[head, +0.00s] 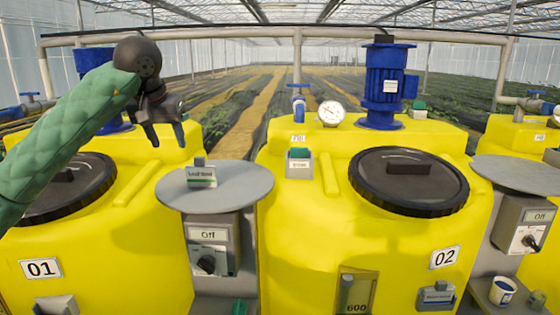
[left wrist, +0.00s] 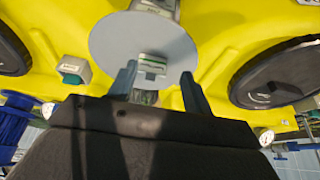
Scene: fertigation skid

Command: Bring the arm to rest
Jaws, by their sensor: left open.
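My left arm comes in from the left in a green quilted sleeve. Its dark gripper (head: 167,137) hangs in the air above the yellow tank marked 01 (head: 110,245), up and left of a round grey plate (head: 222,187). The two fingers are apart with nothing between them. In the left wrist view the open gripper (left wrist: 163,85) shows its fingers on either side of a small labelled block (left wrist: 153,64), which stands on the grey plate (left wrist: 120,40) beyond the fingertips. My right gripper is not in either view.
Yellow tank 02 (head: 310,240) has a black lid (head: 408,181), a blue motor (head: 385,85) and a gauge (head: 331,113). Switch boxes reading Off (head: 207,236) stand under the plates. A white cup (head: 502,291) sits at lower right. A pipe (head: 240,33) runs behind the tanks.

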